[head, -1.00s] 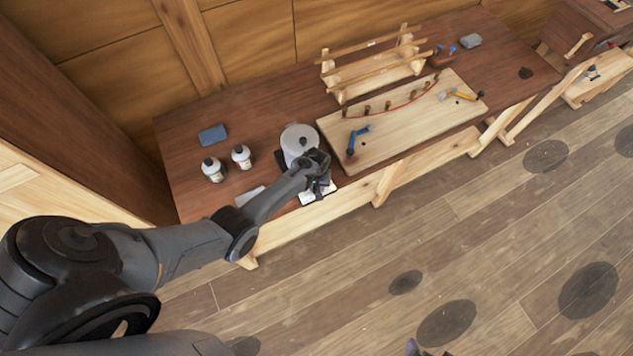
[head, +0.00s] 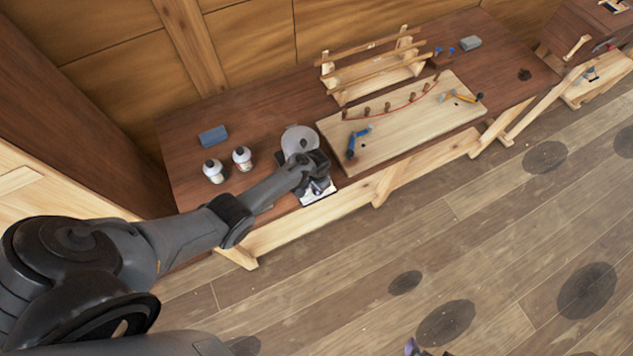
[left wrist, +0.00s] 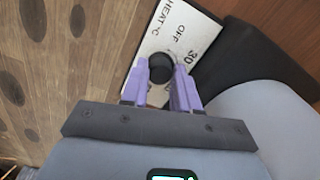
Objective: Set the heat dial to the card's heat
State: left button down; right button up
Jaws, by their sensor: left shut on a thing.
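The heat dial is a black round knob (left wrist: 162,68) on a white plate (left wrist: 186,30) marked "HEAT °C", "OFF" and "30" in the left wrist view. The purple fingers of my left gripper (left wrist: 161,84) are closed on the knob, one on each side. In the head view, the plate (head: 318,196) lies at the bench's front edge, in front of a grey-white round vessel (head: 299,140), and my left gripper (head: 317,184) is over it. The knob's pointer setting is hidden. I cannot make out the card. A purple tip of my right gripper (head: 411,346) shows at the bottom edge.
A pale board (head: 400,125) with pegs and blue and yellow tools lies to the right. A wooden rack (head: 372,72) stands behind it.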

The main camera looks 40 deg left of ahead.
dwell(0.3)
pick_arm(q)
jog(key=c, duration=0.8)
grip_release()
jog(key=shift+c, duration=0.2)
jog(key=shift+r, duration=0.15)
jog(key=shift+r, duration=0.25)
notch_tip(320, 180, up, 10)
jog(key=p, duration=0.2)
jog(key=shift+f, duration=0.1)
